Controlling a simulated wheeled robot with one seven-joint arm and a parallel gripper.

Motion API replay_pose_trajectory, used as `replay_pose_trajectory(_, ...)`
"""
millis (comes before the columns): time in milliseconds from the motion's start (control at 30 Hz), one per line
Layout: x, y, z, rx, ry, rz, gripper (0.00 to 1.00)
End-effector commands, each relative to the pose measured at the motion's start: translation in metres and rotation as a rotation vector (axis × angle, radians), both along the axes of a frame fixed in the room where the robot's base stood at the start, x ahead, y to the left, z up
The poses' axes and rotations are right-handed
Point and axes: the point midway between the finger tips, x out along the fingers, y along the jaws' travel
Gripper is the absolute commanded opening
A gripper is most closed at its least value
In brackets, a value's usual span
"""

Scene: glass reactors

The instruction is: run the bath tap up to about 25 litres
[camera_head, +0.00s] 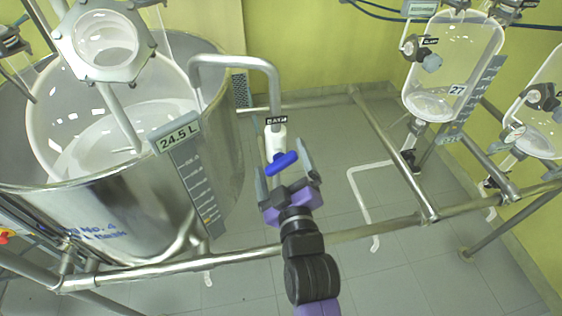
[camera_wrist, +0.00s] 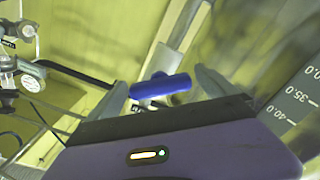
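The bath tap has a blue handle (camera_head: 281,163) on a white body (camera_head: 274,141) labelled BATH, below a bent grey pipe (camera_head: 240,61) that reaches over the bath rim. The bath (camera_head: 128,229) is a large steel vessel at left with a glass flask inside. Its display (camera_head: 178,135) reads 24.5 L. My gripper (camera_head: 283,176) is open, with one finger on each side of the blue handle. In the wrist view the blue handle (camera_wrist: 160,86) lies between the two spread fingers (camera_wrist: 163,88), with gaps visible. Whether a finger touches it I cannot tell.
A steel rail (camera_head: 335,233) runs across in front of the bath and under my arm. Glass vessels, one labelled 27 (camera_head: 452,62), hang on a frame at right. Tiled floor shows between.

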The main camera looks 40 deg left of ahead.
Motion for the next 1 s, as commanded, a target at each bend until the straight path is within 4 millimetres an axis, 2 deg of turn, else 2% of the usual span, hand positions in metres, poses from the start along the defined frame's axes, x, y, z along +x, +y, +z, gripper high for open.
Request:
replay_pose_trajectory(33, -0.0001, -0.0001, 0.0000, 0.000, 0.000, 0.000, 0.84)
replay_pose_trajectory(200, -0.0002, -0.0001, -0.0001, 0.000, 0.000, 0.000, 0.51)
replay_pose_trajectory(300, -0.0003, -0.0001, 0.0000, 0.000, 0.000, 0.000, 0.36)
replay_pose_trajectory(667, -0.0006, 0.0001, 0.0000, 0.053, 0.063, 0.001, 0.36)
replay_pose_trajectory(1000, -0.0011, 0.0005, 0.0004, 0.217, 0.255, 0.002, 0.36)
